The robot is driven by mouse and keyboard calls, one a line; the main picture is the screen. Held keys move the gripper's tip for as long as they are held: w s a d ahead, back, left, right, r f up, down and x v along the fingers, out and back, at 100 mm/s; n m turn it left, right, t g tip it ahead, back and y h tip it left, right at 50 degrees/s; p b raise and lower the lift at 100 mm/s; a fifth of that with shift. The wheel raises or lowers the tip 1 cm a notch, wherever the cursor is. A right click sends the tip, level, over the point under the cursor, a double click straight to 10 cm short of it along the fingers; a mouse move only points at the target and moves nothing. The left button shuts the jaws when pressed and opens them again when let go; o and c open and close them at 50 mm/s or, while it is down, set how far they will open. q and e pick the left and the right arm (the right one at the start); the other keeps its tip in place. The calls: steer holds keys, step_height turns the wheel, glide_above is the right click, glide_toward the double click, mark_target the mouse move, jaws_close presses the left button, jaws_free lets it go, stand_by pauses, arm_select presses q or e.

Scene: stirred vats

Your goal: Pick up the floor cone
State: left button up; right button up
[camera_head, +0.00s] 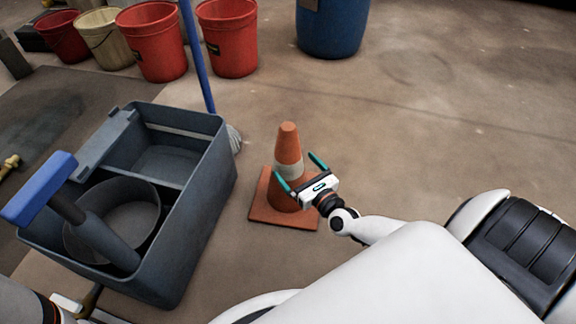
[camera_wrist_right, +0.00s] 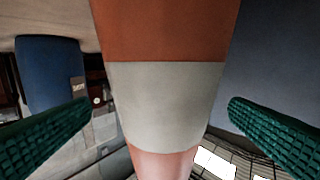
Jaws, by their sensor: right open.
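The floor cone (camera_head: 288,143), orange with a pale band, stands upright on its square base on the floor, right of the grey mop bucket. My right gripper (camera_head: 293,163) is open, with its green fingers either side of the cone around the band's height. In the right wrist view the cone (camera_wrist_right: 165,100) fills the middle between the two fingers (camera_wrist_right: 160,100), with a small gap showing on each side. The gripper hides part of the cone's lower right side. My left gripper (camera_head: 66,302) shows only partly at the bottom left; its fingers are not clear.
The grey mop bucket (camera_head: 205,190), with a blue-handled wringer (camera_head: 40,188), stands close left of the cone. A blue mop pole (camera_head: 197,60) rises behind it. Several pails, including a red one (camera_head: 228,40), and a blue barrel (camera_head: 332,30) stand behind. The floor right of the cone is clear.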

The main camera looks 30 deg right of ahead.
steer(key=w+b, duration=0.1)
steer(key=w, duration=0.3)
steer(key=shift+a+f+b, duration=0.2)
steer(key=shift+b, duration=0.15)
steer(key=shift+w+r, duration=0.1)
steer(key=shift+w, duration=0.2)
steer(key=shift+c, duration=0.2)
steer(key=c, duration=1.5)
steer(key=shift+r, duration=0.1)
steer(key=shift+c, duration=0.4)
steer(key=shift+r, duration=0.15)
